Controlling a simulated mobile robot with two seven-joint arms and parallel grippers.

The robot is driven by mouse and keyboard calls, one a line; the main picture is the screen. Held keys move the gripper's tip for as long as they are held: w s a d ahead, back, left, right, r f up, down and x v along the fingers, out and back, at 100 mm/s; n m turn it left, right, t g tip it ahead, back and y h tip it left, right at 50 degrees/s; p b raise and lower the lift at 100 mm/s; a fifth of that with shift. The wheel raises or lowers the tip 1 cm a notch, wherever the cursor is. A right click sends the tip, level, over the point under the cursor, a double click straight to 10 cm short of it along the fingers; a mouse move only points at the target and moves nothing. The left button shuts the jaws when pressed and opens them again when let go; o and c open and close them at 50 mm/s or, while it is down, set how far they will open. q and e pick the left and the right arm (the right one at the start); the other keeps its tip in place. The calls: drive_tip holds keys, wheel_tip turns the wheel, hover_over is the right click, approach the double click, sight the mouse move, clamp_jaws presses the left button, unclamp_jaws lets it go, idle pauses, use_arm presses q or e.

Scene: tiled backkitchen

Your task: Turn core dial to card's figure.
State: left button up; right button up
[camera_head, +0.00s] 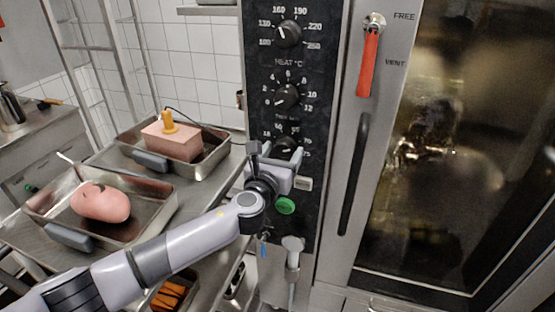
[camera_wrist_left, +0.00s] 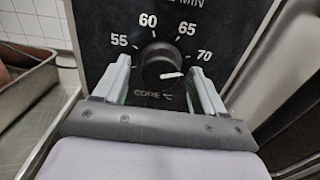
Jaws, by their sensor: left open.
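The core dial (camera_wrist_left: 160,62) is a round black knob on the black oven panel. In the wrist view its white mark points right and slightly up, a little below the 70; 55, 60 and 65 also show around it. In the head view the core dial (camera_head: 288,145) is partly hidden by my left gripper. My left gripper (camera_head: 276,156) is open at the panel, its two fingers (camera_wrist_left: 161,72) on either side of the knob. I cannot tell whether they touch it. I make out no card with a figure. My right gripper is not in view.
Above are the time dial (camera_head: 288,97) and the heat dial (camera_head: 289,33). A green button (camera_head: 285,205) is below my gripper. A red lever (camera_head: 369,62) and a glass oven door (camera_head: 440,150) are on the right. Metal trays (camera_head: 110,233) with meat stand left.

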use_arm(q)
drive_tip(key=v, duration=0.6)
drive_tip(key=shift+s, duration=0.4)
drive_tip(key=shift+a, duration=0.1)
